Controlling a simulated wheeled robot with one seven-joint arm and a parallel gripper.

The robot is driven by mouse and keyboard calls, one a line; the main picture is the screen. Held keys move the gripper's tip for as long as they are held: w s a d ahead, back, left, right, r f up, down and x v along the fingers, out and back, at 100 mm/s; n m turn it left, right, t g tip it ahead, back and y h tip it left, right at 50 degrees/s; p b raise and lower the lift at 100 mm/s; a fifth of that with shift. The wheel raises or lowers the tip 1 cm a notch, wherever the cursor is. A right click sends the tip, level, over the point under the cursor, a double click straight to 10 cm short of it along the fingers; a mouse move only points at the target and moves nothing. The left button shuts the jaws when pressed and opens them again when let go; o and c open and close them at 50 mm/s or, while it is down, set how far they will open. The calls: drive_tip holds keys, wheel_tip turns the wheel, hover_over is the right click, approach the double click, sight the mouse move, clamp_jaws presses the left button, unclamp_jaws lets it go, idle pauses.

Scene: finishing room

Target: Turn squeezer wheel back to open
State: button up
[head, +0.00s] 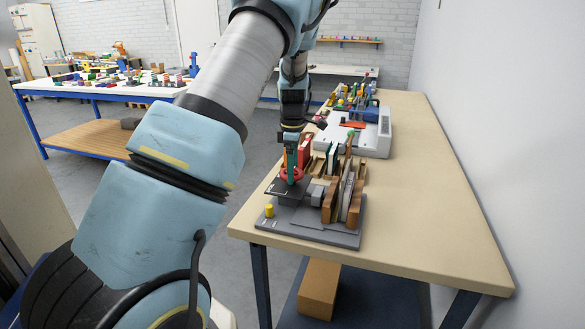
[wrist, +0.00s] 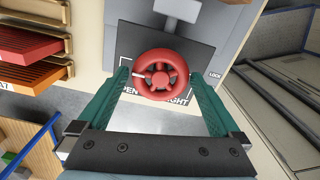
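The red squeezer wheel (wrist: 161,75) is between my gripper's two green fingers in the wrist view. A small pale mark on it points left. My gripper (wrist: 160,76) is spread wide, with a fingertip on each side of the wheel and a narrow gap showing; contact is hard to judge. The dark plate (wrist: 206,50) under the wheel carries partly hidden lettering, "PEN" and "IGHT", with "LOCK" at its right. In the head view my gripper (head: 291,160) points down over the red wheel (head: 291,175), above the squeezer's grey base (head: 330,236).
Wooden upright pieces (head: 345,200) stand on the base right of the wheel. A yellow peg (head: 269,210) is at its front left corner. A white machine (head: 370,137) and colourful items stand farther back. The table's right side (head: 430,200) is clear. Orange-red slats (wrist: 30,60) lie left in the wrist view.

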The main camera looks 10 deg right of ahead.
wheel_tip(320, 180, up, 11)
drive_tip(key=b, duration=0.3)
idle(0.4)
drive_tip(key=shift+f, duration=0.1)
